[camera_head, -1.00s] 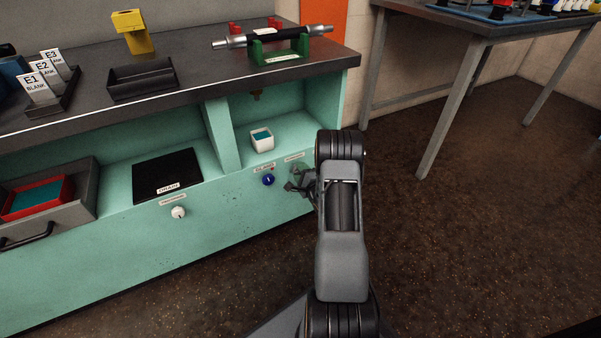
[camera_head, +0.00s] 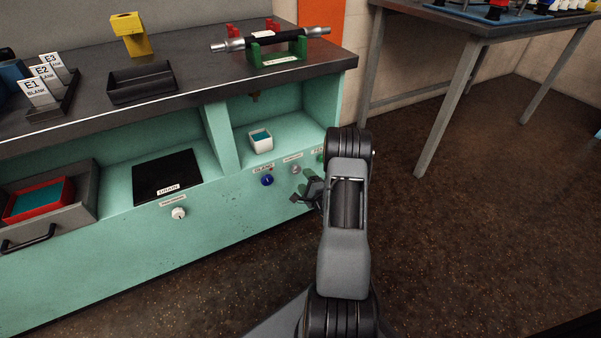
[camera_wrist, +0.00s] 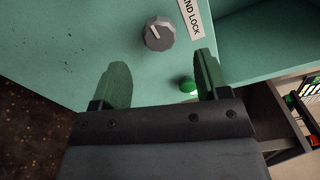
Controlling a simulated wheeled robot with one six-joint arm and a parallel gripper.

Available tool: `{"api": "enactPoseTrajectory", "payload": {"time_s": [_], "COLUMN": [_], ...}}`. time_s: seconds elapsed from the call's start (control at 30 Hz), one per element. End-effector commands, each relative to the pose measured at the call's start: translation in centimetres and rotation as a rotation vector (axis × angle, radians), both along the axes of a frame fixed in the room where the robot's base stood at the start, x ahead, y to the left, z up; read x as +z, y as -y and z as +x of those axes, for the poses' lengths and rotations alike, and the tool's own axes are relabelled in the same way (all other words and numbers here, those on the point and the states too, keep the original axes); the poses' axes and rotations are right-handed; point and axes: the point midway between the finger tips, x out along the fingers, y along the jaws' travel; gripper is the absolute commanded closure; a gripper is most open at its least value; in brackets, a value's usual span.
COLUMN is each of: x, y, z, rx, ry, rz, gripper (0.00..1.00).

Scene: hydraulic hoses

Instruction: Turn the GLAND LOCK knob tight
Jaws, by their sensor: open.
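The GLAND LOCK knob (camera_wrist: 160,34) is a round dark grey knob with a light pointer mark. It sits on the green cabinet front beside a label (camera_wrist: 191,18) whose visible part reads "ND LOCK". In the head view the small grey knob (camera_head: 295,170) shows between the blue knob and my arm. My gripper (camera_head: 310,190) is just below and right of it there. In the wrist view my gripper (camera_wrist: 161,66) is open and empty; the knob lies beyond the fingertips, roughly between them, and is not touched.
A green button (camera_wrist: 188,85) shows beside the right finger in the wrist view. A blue knob (camera_head: 267,180) and a white knob (camera_head: 179,213) are on the same front. A hose on a green stand (camera_head: 277,52) is on the bench above.

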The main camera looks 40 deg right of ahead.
Motion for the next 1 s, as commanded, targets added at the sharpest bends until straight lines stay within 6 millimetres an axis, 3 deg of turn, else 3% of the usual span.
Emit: {"api": "enactPoseTrajectory", "payload": {"time_s": [0.2,0.43,1.0], "x": [0.2,0.1,0.0], "y": [-0.5,-0.9,-1.1], "z": [-4.4,-7.4,-8.4], "rx": [-0.005,-0.003,0.0], "ry": [-0.002,-0.002,0.001], "rz": [0.002,0.001,0.0], "gripper": [0.31,0.31,0.31]}}
